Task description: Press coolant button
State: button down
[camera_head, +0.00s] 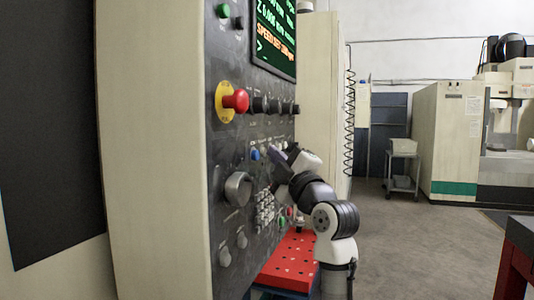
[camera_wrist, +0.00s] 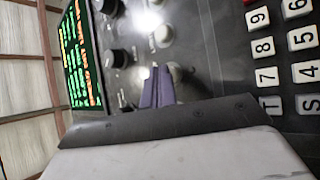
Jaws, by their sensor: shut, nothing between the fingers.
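The dark control panel (camera_head: 228,150) carries several buttons and knobs. Their labels are too small to read, so I cannot tell which is the coolant button. A blue button (camera_head: 255,154) sits mid-panel, left of my gripper (camera_head: 275,155). In the wrist view my gripper (camera_wrist: 159,72) has its purple fingers together, with nothing between them. Another pale round button (camera_wrist: 162,37) lies just above in that view.
A red emergency knob (camera_head: 236,101) juts out above. Black knobs (camera_wrist: 120,58) and the number keypad (camera_wrist: 265,47) flank the fingers. The green-text screen (camera_wrist: 80,55) lies at the left. A red perforated table (camera_head: 290,262) stands below; grey floor is open to the right.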

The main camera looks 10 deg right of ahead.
jog(key=shift+s+d+b, duration=0.3)
jog(key=shift+s+d, duration=0.15)
jog(key=shift+d, duration=0.15)
jog(key=s+d, duration=0.2)
jog(key=d+b, duration=0.1)
jog(key=d, duration=0.1)
jog(key=shift+s+d, duration=0.1)
jog(key=shift+s, duration=0.3)
